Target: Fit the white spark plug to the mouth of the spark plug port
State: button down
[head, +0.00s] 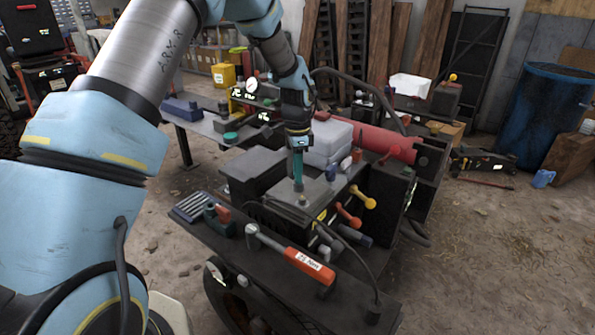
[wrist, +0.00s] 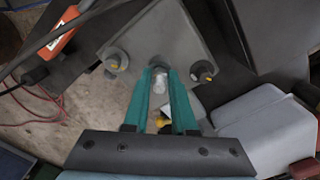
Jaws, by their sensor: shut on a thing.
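My gripper (head: 298,176) points down over the grey top plate (head: 270,190) of the engine. In the wrist view its two teal fingers (wrist: 160,80) are shut on the white spark plug (wrist: 160,79), which shows between the fingertips. The plug's far end is over the grey plate (wrist: 155,35), between two round fittings with yellow centres (wrist: 112,63) (wrist: 204,72). The spark plug port is hidden behind the plug and fingertips, so I cannot tell whether the plug touches its mouth.
A torque wrench with an orange handle (head: 309,265) lies on the dark front bench. Orange (head: 348,215) and yellow (head: 362,197) levers stick out to the right of the plate. A white tank (head: 325,142) stands close behind my gripper. A red cylinder (head: 375,142) lies beyond.

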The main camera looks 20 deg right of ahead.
jog(key=c, duration=0.6)
grip_release()
jog(key=shift+c, duration=0.2)
notch_tip(320, 180, up, 11)
jog(key=b, duration=0.3)
jog(key=shift+f, duration=0.1)
jog(key=s+a+n+t, duration=0.1)
jog(key=s+a+n, duration=0.2)
jog(key=a+n, duration=1.7)
jog(key=s+a+f, duration=0.1)
jog(key=s+a, duration=0.3)
jog(key=a, duration=0.4)
jog(key=s+a+f, duration=0.1)
jog(key=s+a, duration=0.3)
jog(key=a, duration=0.4)
jog(key=shift+a+t, duration=0.2)
jog(key=shift+t, duration=0.1)
